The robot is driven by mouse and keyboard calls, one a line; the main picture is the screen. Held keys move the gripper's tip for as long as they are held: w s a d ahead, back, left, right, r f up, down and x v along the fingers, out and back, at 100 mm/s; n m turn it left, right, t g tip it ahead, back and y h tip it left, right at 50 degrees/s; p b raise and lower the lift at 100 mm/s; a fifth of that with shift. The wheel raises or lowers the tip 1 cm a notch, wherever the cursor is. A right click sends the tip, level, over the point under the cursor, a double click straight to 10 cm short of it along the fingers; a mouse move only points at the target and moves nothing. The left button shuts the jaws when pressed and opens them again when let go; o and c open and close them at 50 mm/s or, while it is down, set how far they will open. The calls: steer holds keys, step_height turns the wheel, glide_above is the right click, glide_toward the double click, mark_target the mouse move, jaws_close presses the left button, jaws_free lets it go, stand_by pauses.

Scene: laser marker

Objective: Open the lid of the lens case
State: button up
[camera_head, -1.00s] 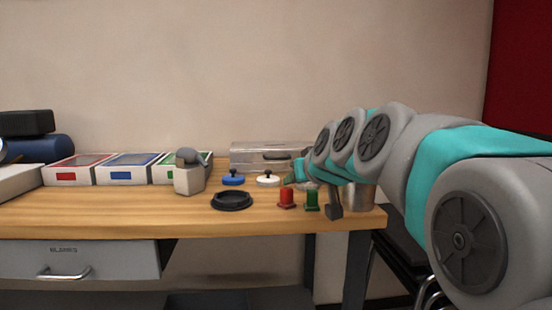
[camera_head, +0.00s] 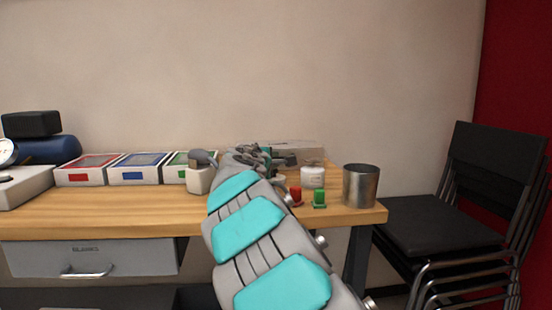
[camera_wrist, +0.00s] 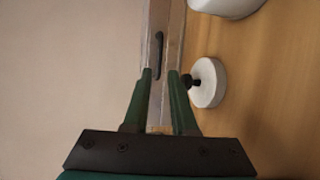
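The lens case is most likely the clear, low box (camera_head: 295,148) at the back of the workbench against the wall. Its near part is hidden behind my arm in the head view. In the wrist view the case (camera_wrist: 158,20) shows as a narrow strip with a dark handle-like slot, lying beyond and between my fingertips. Its lid looks closed. My gripper (camera_wrist: 161,74) has two green fingers apart with a gap between them and nothing held. I cannot tell whether the fingers touch the case.
A white disc with a black knob (camera_wrist: 208,82) lies close right of my fingers. A white jar (camera_head: 313,177), red stamp (camera_head: 296,196), green stamp (camera_head: 320,197) and metal cup (camera_head: 361,186) stand to the right. Coloured trays (camera_head: 138,172) and a grey-white device (camera_head: 199,177) stand left.

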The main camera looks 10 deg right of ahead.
mark_target(282, 158)
steer(key=shift+p+x, duration=0.6)
steer(key=shift+x, duration=3.3)
jaws_close()
